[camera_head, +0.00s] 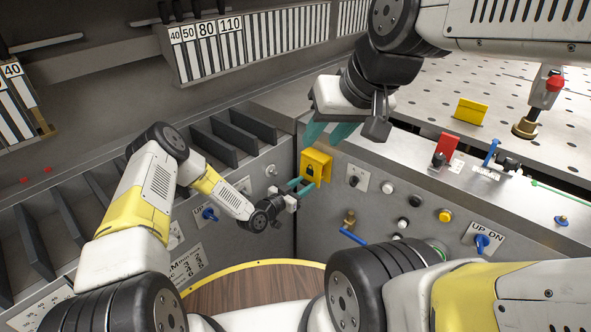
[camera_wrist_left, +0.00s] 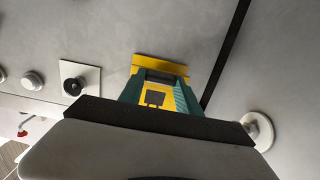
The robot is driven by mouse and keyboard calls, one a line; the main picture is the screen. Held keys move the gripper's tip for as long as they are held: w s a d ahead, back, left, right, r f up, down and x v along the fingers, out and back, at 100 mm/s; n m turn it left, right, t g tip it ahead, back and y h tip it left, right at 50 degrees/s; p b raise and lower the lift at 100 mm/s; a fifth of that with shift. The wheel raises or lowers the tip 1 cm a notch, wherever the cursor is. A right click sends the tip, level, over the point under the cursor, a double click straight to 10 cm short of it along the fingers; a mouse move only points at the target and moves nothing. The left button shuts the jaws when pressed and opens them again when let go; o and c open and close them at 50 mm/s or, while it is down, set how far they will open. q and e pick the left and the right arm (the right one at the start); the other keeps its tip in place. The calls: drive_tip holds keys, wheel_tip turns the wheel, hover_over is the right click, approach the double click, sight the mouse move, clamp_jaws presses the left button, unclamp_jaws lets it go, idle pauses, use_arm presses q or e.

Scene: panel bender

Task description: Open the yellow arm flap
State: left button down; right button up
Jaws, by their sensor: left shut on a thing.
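The yellow arm flap (camera_head: 316,163) is a small yellow piece with a dark padlock mark, on the grey front panel near the inner corner. My left gripper (camera_head: 301,186) is at its lower edge with its teal fingers. In the left wrist view the flap (camera_wrist_left: 158,97) sits between the two teal fingers (camera_wrist_left: 160,96), shut on its sides. A dark gap shows between it and the yellow strip behind; I cannot tell how far it is tilted. My right gripper (camera_head: 328,132) is above and behind the flap, its teal fingers apart and empty.
Right of the flap, the panel carries a black knob (camera_head: 354,181), several buttons, a yellow button (camera_head: 445,215) and blue levers (camera_head: 482,242). A red tab (camera_head: 445,148) stands on the panel's top edge. Slotted dividers (camera_head: 215,145) line the left side.

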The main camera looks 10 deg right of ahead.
use_arm(q)
drive_tip(key=a+r+g+y, duration=0.1)
drive_tip(key=s+a+g+y, duration=0.1)
drive_tip(key=shift+s+r+y, duration=0.2)
drive_tip(key=shift+r+y, duration=0.1)
drive_tip(key=shift+r, duration=0.1)
drive_tip(key=shift+s+a+r+g+y, duration=0.35)
drive_tip(key=shift+r+g+y, duration=0.2)
drive_tip(key=shift+y, duration=0.15)
wheel_tip(320, 180, up, 11)
drive_tip(key=g+y, duration=0.6)
drive_tip(key=y, duration=0.2)
drive_tip(key=shift+s+a+r, duration=0.15)
drive_tip(key=shift+s+a, duration=0.05)
drive_tip(key=shift+a, duration=0.1)
drive_tip(key=shift+g, duration=0.25)
drive_tip(key=c, duration=0.8)
unclamp_jaws()
drive_tip(key=shift+c, duration=0.2)
wheel_tip(320, 180, up, 8)
drive_tip(key=shift+s+a+f, duration=0.2)
drive_tip(key=shift+s+a, duration=0.1)
